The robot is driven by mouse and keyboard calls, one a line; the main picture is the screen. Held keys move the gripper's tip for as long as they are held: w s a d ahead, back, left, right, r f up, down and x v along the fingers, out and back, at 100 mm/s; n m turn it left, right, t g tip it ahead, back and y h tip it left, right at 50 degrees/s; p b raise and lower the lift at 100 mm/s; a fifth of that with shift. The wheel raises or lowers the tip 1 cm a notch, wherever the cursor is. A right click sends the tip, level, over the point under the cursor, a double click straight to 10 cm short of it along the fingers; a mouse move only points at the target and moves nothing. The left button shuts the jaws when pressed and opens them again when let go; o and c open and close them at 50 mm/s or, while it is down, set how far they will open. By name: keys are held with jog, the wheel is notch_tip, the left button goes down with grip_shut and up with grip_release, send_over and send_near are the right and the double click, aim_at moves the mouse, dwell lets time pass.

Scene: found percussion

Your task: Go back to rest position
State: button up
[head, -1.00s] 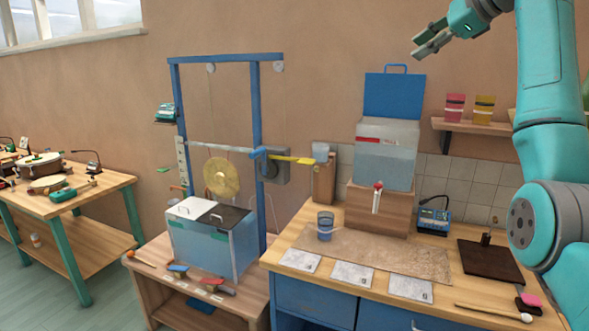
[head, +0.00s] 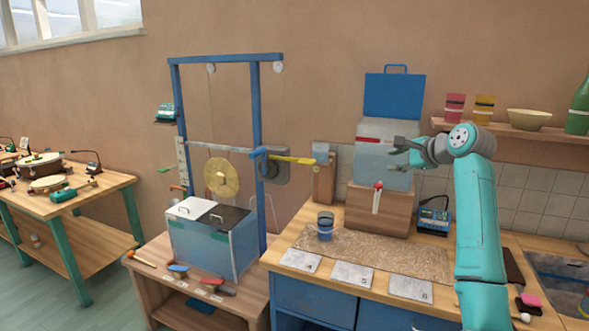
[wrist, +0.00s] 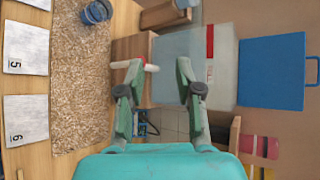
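My gripper (head: 398,152) is in front of the clear water tank (head: 368,162) in the head view, its fingers pointing left. In the wrist view my gripper (wrist: 156,75) has its two fingers spread apart with nothing between them. The tank (wrist: 190,58) and its blue lid panel (wrist: 271,72) show beyond the fingers. The red-and-white tap (wrist: 140,66) appears by one fingertip; I cannot tell whether they touch. A blue cup (head: 325,227) stands upright on the speckled mat (head: 385,255), apart from my gripper.
Numbered cards (head: 352,275) lie along the bench front. A blue device (head: 434,217) stands right of the tank's wooden stand (head: 379,212). A shelf (head: 500,130) holds cups, a bowl and a green bottle. A gong (head: 221,177) hangs in a blue frame (head: 256,115) at left.

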jog(key=s+a+f+n+t+h, duration=0.15)
jog(key=s+f, duration=0.25)
jog(key=f, duration=1.2)
jog(key=s+a+f+n+g+h, duration=0.15)
jog(key=s+f, duration=0.25)
jog(key=f, duration=1.1)
jog(key=s+a+f+n+t+h, duration=0.1)
jog(key=s+a+f+n+t, duration=0.15)
jog(key=s+f, duration=1.75)
jog(key=s+a+f+n+h, duration=0.1)
jog(key=s+n, duration=0.1)
jog(key=s, duration=1.1)
jog(key=s+a+n, duration=0.2)
jog(key=s+n, duration=0.1)
jog(key=s, duration=1)
jog(key=s+r+n, duration=0.3)
jog(key=s+r, duration=0.4)
jog(key=s, duration=0.3)
jog(key=s+a+r+n, duration=0.1)
jog(key=s+r+n, duration=0.3)
jog(key=s+r, duration=0.3)
jog(key=s, duration=0.4)
jog(key=shift+t, duration=0.35)
